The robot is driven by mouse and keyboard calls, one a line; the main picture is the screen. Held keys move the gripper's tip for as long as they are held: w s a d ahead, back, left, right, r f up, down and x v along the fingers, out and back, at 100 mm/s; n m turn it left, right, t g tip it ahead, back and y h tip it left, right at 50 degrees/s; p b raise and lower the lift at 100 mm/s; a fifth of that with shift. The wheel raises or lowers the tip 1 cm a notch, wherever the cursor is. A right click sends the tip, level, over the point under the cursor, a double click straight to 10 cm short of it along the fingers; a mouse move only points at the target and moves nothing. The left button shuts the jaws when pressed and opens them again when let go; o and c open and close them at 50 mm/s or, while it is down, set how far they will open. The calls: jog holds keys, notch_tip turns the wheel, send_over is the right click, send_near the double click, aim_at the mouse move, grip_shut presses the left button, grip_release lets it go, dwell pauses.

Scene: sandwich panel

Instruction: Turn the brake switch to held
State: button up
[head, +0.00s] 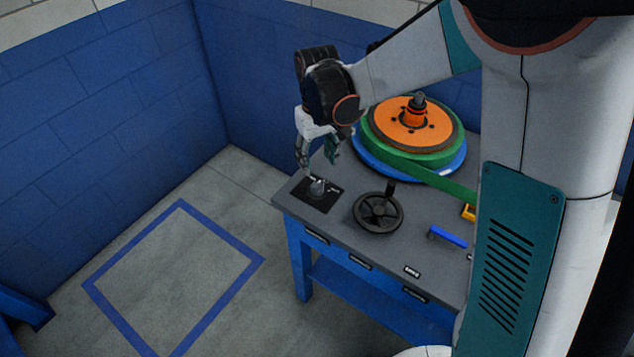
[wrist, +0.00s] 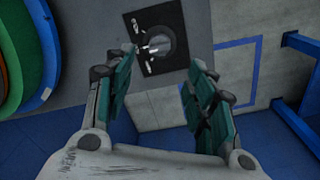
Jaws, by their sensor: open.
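The brake switch (head: 317,188) is a grey round knob on a black plate (head: 327,203) at the left corner of the grey table top. In the wrist view the switch (wrist: 154,46) shows a light pointer, with small white labels on the plate that are too small to read. My gripper (head: 318,160) is open and empty, just above the switch, pointing down. In the wrist view the two teal-padded fingers of my gripper (wrist: 163,66) stand apart, with the switch beyond the gap between their tips. No contact with the knob shows.
A dark handwheel (head: 378,212) with an upright handle stands right of the switch. Behind it is an orange and green reel (head: 416,135) with a green strap. A blue lever (head: 447,236) lies further right. Blue walls stand close behind; a blue-taped floor square (head: 175,203) is clear.

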aim_at(317, 184)
notch_tip(317, 184, down, 11)
jog(key=b, duration=0.3)
jog(key=shift+r, duration=0.2)
jog(key=shift+c, duration=0.2)
jog(key=c, duration=1)
